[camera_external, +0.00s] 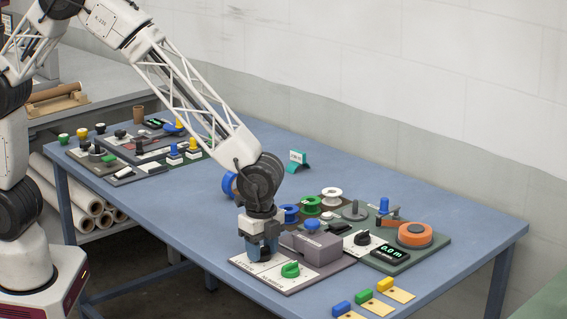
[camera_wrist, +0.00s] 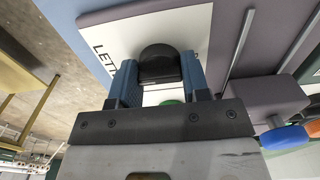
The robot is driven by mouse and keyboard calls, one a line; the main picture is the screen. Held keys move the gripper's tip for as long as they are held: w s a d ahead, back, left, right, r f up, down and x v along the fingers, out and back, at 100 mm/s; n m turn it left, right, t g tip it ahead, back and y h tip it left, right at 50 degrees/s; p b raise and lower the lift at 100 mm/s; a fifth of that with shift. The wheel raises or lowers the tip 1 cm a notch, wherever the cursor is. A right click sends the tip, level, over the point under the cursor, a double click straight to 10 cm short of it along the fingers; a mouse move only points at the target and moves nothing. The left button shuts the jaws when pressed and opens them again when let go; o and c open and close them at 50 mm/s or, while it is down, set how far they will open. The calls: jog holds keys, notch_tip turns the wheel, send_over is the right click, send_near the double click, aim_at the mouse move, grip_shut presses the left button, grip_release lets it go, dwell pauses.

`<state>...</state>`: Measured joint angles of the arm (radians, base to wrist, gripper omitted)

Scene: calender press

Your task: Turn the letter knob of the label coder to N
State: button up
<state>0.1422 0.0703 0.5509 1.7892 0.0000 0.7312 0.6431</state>
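The label coder is the plate with white dial faces at the front of the table; one face (camera_wrist: 112,38) carries lettering starting "LETT" in the wrist view. Its black letter knob (camera_wrist: 160,60) sits between the two blue fingers of my gripper (camera_wrist: 160,72). The fingers appear to touch the knob on both sides. In the external view my gripper (camera_external: 262,245) points down over the plate's left dial face (camera_external: 250,268), and the knob is mostly hidden under the fingers. The knob's pointer and the letter it faces cannot be read.
A green knob (camera_external: 290,270) is close on the right of my gripper. A grey block with a blue knob (camera_external: 312,226) stands behind it. Yellow tags (camera_external: 400,294) lie in front.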

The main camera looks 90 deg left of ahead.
aim_at(262, 248)
jog(key=shift+c, duration=0.6)
jog(key=shift+n, duration=0.7)
jog(key=o, duration=0.9)
jog(key=shift+o, duration=0.2)
jog(key=shift+r, duration=3.95)
